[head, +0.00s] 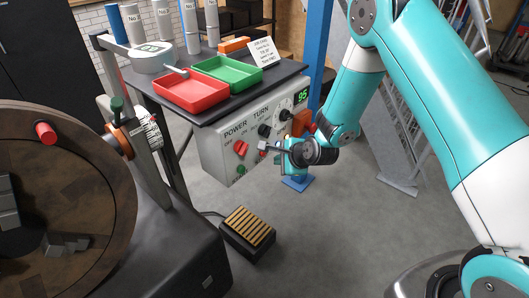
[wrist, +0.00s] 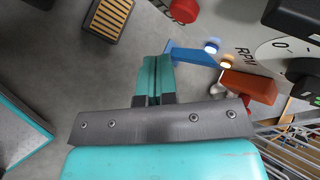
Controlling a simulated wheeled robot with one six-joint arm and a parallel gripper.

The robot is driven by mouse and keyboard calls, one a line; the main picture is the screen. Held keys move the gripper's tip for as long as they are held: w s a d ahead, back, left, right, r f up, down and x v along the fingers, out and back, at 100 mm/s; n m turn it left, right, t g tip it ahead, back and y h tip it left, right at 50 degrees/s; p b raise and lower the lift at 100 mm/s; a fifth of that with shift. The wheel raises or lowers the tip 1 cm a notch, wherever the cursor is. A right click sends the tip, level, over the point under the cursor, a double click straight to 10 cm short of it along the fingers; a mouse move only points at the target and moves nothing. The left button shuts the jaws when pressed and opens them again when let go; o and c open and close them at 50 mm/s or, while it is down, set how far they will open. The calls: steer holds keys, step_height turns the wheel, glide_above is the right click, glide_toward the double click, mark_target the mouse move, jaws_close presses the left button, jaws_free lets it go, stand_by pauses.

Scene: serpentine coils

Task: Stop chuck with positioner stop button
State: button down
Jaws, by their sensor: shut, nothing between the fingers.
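The positioner control box (head: 225,148) hangs under the bench, with POWER and TURN labels, a red power knob (head: 241,148) and a green 95 display (head: 302,95). In the wrist view the red stop button (wrist: 184,10), beside the lettering "TOP", is at the top edge, partly cut off. My gripper (head: 265,147) is in front of the panel's lower right and hides part of it. In the wrist view its fingers (wrist: 154,78) are together and empty, below the stop button in the picture. The chuck (head: 60,190) is a large brown disc at left; whether it turns cannot be told.
A foot pedal (head: 248,232) lies on the floor. Red (head: 190,93) and green (head: 228,73) trays sit on the bench. The floor right of the pedal is clear.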

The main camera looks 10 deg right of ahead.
steer(key=shift+w+a, duration=0.55)
steer(key=shift+w, duration=0.15)
steer(key=shift+w, duration=0.1)
stand_by(1.5)
steer(key=shift+w+a, duration=0.25)
